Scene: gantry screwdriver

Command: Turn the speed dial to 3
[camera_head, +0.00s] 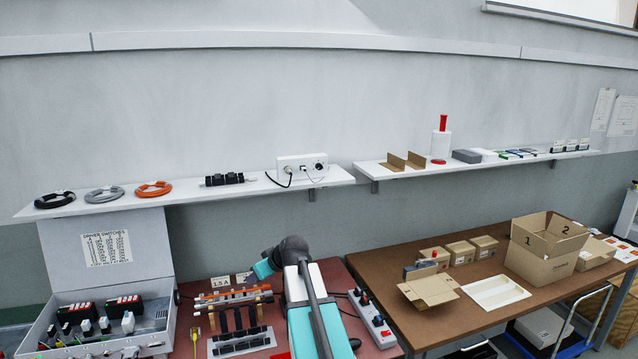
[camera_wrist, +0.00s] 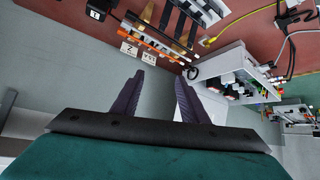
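I cannot make out a numbered speed dial in either view. An open grey control box (camera_head: 110,325) stands at the left of the red bench in the head view, with modules, switches and connectors inside; its lid carries a "DRIVER SWITCHES" label (camera_head: 106,248). An open grey box also shows at the right of the wrist view (camera_wrist: 222,66). My gripper (camera_wrist: 158,80) is open, its two dark fingers spread with nothing between them. It hangs clear of the bench edge in that view. In the head view my arm hides part of the bench and the gripper's fingers cannot be made out.
A rack with dark strips (camera_head: 238,322) stands beside the control box. A strip with red and black knobs (camera_head: 372,318) lies right of my arm. The brown table (camera_head: 450,322) holds cardboard boxes (camera_head: 545,245). Shelves above hold cable coils (camera_head: 104,194) and a socket box (camera_head: 302,166).

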